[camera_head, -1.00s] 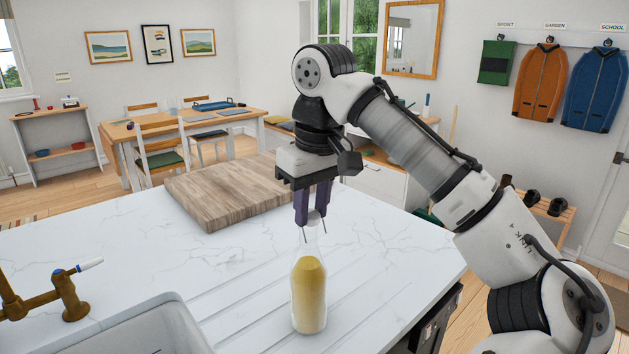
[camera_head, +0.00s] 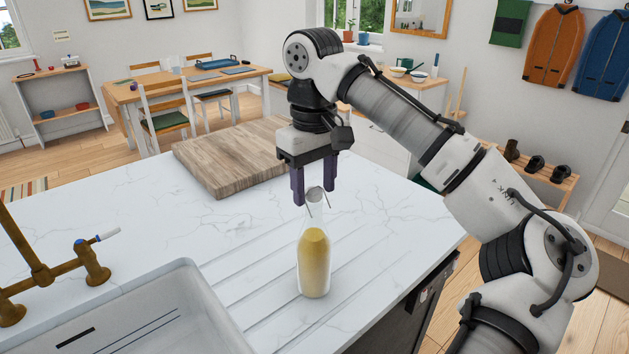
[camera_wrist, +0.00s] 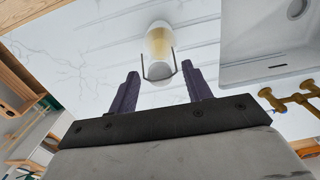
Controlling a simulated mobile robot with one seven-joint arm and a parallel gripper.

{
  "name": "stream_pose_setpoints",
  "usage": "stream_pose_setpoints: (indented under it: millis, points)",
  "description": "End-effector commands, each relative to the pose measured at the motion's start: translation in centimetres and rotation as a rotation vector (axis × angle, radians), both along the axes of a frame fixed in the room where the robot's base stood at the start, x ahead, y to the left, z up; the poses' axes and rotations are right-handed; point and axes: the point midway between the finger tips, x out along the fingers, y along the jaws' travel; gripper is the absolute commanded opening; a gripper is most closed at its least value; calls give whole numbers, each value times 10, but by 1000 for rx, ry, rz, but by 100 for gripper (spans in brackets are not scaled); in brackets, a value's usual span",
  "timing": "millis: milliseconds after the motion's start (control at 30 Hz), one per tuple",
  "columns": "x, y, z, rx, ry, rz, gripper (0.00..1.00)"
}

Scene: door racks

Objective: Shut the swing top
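A clear bottle (camera_head: 314,262) with yellow contents stands upright on the white marble-look worktop. Its pale stopper (camera_head: 316,194) sits above the neck on thin wire arms; I cannot tell whether it is seated. In the wrist view the bottle (camera_wrist: 160,42) lies beyond my fingers, with the stopper (camera_wrist: 159,71) and wire bail nearest. My gripper (camera_head: 314,199) points down over the bottle top, its dark purple fingers apart. In the head view the stopper shows between the fingertips. The wrist view also shows the open fingers (camera_wrist: 162,80), with nothing gripped.
A wooden board (camera_head: 232,160) lies behind the bottle on the worktop (camera_head: 130,210). A white sink (camera_head: 190,300) and brass tap (camera_head: 95,265) are at the left front. The worktop around the bottle is clear.

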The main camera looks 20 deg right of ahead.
Motion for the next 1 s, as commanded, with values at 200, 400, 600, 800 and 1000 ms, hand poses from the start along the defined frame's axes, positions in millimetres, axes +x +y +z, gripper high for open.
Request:
stream_pose_setpoints:
  millis: [200, 400, 600, 800, 1000]
  points:
    - [0, 0, 0, 0, 0, 0, 49]
    - [0, 0, 10, 0, -1, 0, 49]
    - [0, 0, 34, -1, -1, 0, 49]
    - [1, 0, 68, -5, -3, -4, 49]
    - [1, 0, 105, -3, -2, -3, 49]
